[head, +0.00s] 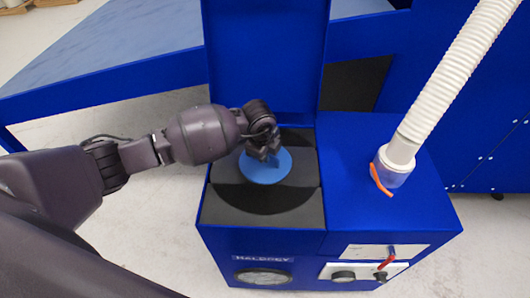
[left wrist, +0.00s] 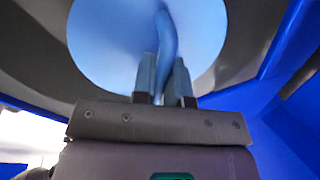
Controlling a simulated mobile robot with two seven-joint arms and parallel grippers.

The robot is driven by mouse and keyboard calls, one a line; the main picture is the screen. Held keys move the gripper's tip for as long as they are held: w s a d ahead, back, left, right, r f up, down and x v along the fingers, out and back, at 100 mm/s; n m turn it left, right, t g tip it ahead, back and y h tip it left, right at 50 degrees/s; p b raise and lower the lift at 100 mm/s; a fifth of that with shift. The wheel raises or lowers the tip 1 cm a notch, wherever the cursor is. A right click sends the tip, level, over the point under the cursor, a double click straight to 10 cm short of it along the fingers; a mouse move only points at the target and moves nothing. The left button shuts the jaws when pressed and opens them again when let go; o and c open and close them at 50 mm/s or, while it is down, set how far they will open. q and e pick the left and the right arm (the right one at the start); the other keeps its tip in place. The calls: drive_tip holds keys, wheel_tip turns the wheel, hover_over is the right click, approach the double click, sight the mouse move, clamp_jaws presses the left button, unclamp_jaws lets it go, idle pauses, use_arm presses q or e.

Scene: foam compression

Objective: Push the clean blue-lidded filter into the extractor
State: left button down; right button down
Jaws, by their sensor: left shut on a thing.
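The blue-lidded filter (head: 266,170) shows as a round light-blue disc over the dark opening of the extractor (head: 262,243), a blue cabinet. In the left wrist view the lid (left wrist: 105,45) fills the upper middle, with a raised handle ridge (left wrist: 165,40) across it. My left gripper (head: 264,155) is above the lid, its fingers (left wrist: 163,88) shut on the ridge. The filter's lower body is hidden, so I cannot tell how deep it sits. My right gripper is not in view.
The extractor's raised blue cover (head: 265,60) stands behind the opening. A white ribbed hose (head: 450,80) rises from the cabinet's right side. Red-handled controls (head: 387,260) are on the front. A blue sloped surface (head: 120,50) lies at the back left.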

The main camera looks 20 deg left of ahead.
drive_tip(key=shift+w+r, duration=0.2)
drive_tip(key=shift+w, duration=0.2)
use_arm(q)
drive_tip(key=shift+f, duration=0.1)
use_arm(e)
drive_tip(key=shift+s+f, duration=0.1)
use_arm(q)
drive_tip(key=shift+f, duration=0.15)
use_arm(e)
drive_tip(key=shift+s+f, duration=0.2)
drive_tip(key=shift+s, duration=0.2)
